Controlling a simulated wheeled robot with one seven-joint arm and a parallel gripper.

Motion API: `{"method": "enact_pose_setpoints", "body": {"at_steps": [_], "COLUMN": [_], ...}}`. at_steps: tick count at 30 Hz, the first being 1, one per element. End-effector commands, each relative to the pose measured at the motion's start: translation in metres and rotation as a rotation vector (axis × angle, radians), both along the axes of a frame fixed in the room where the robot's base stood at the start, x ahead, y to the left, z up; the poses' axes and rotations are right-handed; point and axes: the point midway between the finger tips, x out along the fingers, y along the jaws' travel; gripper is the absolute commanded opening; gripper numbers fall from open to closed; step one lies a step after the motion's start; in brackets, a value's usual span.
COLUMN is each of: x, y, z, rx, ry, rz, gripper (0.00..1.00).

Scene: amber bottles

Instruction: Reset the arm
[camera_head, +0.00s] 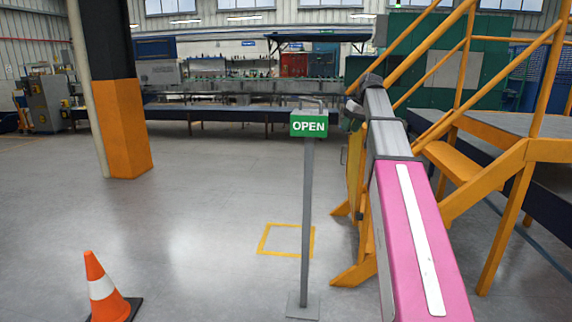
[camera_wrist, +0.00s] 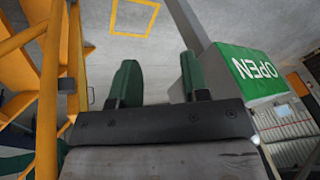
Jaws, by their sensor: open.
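My arm reaches forward and up from the lower right in the head view, with a pink and white link nearest. My gripper (camera_wrist: 160,78) shows in the wrist view as two green fingers set apart, with bare floor between them. It is open and holds nothing. In the head view the end of my arm is small and dark, beside the yellow stair frame. A green OPEN sign (camera_head: 309,124) on a grey post stands just left of it. No bottles are visible.
Yellow stairs (camera_head: 462,160) rise close on the right; their frame also shows at the wrist view's left (camera_wrist: 48,95). An orange cone (camera_head: 104,290) stands front left, an orange-wrapped column (camera_head: 123,125) behind. A yellow square (camera_head: 262,240) marks the floor. Floor to the left is open.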

Motion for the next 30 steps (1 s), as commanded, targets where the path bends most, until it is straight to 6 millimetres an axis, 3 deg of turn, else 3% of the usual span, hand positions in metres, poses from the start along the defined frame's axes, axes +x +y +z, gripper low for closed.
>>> {"method": "enact_pose_setpoints", "body": {"at_steps": [1, 3, 12, 21, 30], "x": [-0.009, -0.015, -0.053, -0.112, -0.187], "y": [0.005, 0.009, 0.027, 0.043, 0.056], "z": [-0.03, -0.063, -0.196, -0.311, -0.408], "rx": [-0.006, -0.014, -0.064, -0.124, -0.192], "ry": [0.017, 0.034, 0.099, 0.152, 0.195], "rz": [-0.018, -0.048, -0.161, -0.258, -0.338], "gripper": [0.42, 0.42, 0.42, 0.42, 0.42]}}
